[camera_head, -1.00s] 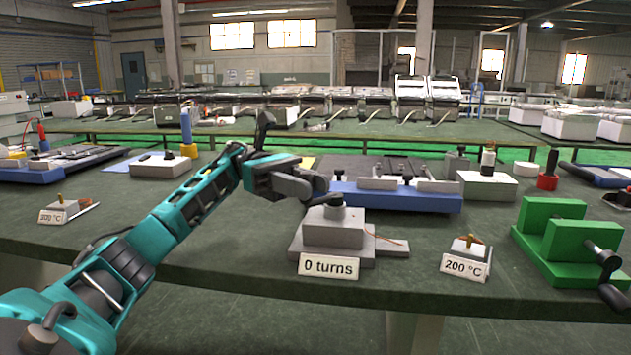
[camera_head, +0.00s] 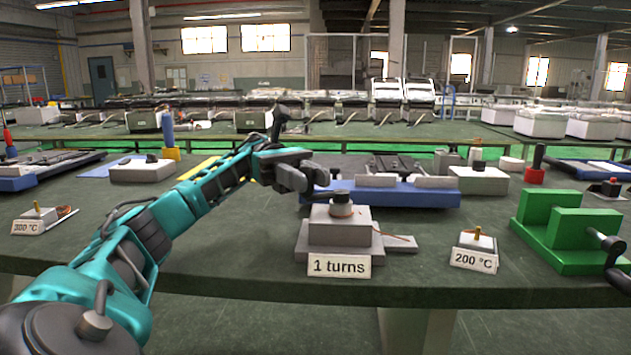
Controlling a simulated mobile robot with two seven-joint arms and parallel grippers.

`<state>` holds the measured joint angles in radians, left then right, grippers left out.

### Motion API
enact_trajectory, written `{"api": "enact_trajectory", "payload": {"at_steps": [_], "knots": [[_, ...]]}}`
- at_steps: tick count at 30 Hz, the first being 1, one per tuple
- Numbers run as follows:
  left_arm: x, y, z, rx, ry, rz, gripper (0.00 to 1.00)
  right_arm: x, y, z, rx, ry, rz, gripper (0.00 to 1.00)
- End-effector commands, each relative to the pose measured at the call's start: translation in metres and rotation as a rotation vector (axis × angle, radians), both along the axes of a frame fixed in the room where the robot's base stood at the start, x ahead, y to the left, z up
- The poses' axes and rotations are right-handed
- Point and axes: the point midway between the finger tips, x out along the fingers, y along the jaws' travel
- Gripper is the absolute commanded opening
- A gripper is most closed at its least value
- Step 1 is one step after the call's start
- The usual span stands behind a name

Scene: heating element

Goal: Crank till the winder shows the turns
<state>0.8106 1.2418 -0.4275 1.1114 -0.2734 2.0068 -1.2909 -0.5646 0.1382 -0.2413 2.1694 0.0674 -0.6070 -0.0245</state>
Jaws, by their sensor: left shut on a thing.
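The winder (camera_head: 337,230) is a stepped grey block near the front edge of the bench, with a dark round hub (camera_head: 341,203) on top. Its white sign (camera_head: 339,266) reads "1 turns". My left gripper (camera_head: 318,181) is just behind and left of the hub, shut on the winder's crank. The fingers hide most of the crank handle. A thin copper-coloured wire (camera_head: 398,237) lies on the winder's right side. My right gripper is not in view.
A small block with a "200 °C" sign (camera_head: 473,259) stands right of the winder, and a green cranked device (camera_head: 570,232) beyond it. A blue-based fixture (camera_head: 400,196) lies close behind. A "300 °C" sign (camera_head: 27,228) is far left. Bench between is clear.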

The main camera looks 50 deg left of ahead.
Motion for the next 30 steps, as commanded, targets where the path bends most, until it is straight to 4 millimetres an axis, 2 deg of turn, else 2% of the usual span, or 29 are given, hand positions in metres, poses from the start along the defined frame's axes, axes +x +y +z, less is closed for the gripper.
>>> {"api": "enact_trajectory", "payload": {"at_steps": [15, 16, 18, 21, 30], "knots": [[-0.0019, 0.0014, 0.0008, 0.0, -0.002, -0.001, 0.0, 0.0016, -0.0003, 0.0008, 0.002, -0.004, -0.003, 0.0], [-0.0019, 0.0014, 0.0008, 0.0, -0.002, -0.001, 0.34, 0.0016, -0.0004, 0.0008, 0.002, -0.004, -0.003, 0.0], [-0.0019, 0.0014, 0.0007, 0.0, -0.001, -0.001, 0.4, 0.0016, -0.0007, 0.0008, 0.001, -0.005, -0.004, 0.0], [-0.0019, 0.0014, 0.0006, 0.0, -0.001, -0.001, 0.49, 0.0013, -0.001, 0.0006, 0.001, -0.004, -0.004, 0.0], [-0.0018, 0.0013, 0.0002, 0.0, 0.0, -0.002, 0.49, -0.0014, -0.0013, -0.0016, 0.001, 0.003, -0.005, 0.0]]}}
